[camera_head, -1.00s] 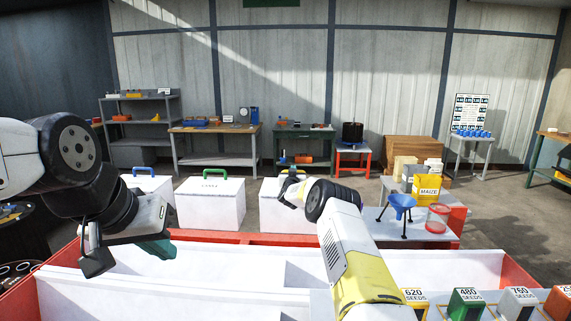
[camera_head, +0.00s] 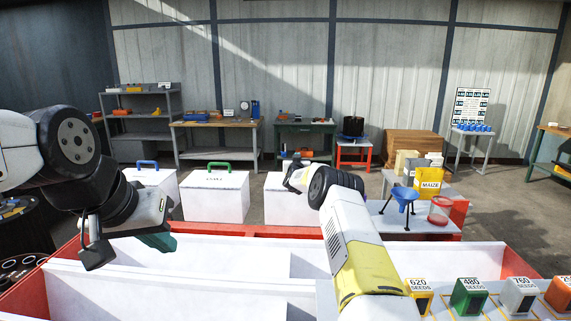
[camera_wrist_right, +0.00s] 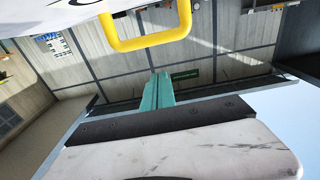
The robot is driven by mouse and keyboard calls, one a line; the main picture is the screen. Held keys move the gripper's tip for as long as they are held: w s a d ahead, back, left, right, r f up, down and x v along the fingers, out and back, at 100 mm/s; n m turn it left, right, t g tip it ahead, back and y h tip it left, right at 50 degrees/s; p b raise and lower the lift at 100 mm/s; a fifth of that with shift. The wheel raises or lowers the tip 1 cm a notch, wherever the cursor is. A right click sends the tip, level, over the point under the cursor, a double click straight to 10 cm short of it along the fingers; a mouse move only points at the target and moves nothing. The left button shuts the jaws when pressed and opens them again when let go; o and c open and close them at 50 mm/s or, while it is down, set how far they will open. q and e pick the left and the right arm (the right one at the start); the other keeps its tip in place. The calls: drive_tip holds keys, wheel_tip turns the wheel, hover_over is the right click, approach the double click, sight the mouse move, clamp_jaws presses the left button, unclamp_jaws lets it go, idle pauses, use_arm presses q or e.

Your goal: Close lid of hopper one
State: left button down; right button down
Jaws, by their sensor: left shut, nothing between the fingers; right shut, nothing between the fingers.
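Several white hopper boxes stand behind the red-framed planter. The left one has a blue handle (camera_head: 147,164), the middle one (camera_head: 217,203) a green handle; both lids look shut. A third white box (camera_head: 281,208) is partly hidden by my right arm, so its lid cannot be judged. Which is hopper one cannot be read. My right gripper's teal fingers (camera_wrist_right: 157,92) are shut and empty in the right wrist view. A yellow handle (camera_wrist_right: 146,43) on a white panel is close above them, apart. My left gripper (camera_head: 160,241) is shut and empty over the planter's left side.
The planter's white troughs (camera_head: 200,258) lie in front with a red rim. At right are a blue funnel (camera_head: 405,196), a maize bag (camera_head: 428,181) and several seed boxes (camera_head: 468,297). Shelves and benches line the back wall.

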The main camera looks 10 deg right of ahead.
drive_tip(key=s+a+r+n+g+y, duration=0.1)
drive_tip(key=s+a+r+g+y, duration=0.15)
drive_tip(key=s+r, duration=0.55)
drive_tip(key=s+a+r+n+g+y, duration=0.1)
drive_tip(key=s+a+r, duration=0.2)
drive_tip(key=s, duration=1)
drive_tip(key=s+a+r+n+g+y, duration=0.1)
drive_tip(key=s+a+r+g+y, duration=0.15)
drive_tip(key=s+r, duration=0.55)
drive_tip(key=s+f+g, duration=0.2)
drive_tip(key=s, duration=1.1)
drive_tip(key=s+f+g, duration=0.2)
drive_tip(key=s+f, duration=0.1)
drive_tip(key=s, duration=1.1)
drive_tip(key=s+f+g, duration=0.2)
drive_tip(key=s+f, duration=0.1)
drive_tip(key=s, duration=1.1)
drive_tip(key=shift+d+f, duration=0.25)
drive_tip(key=shift+d, duration=0.1)
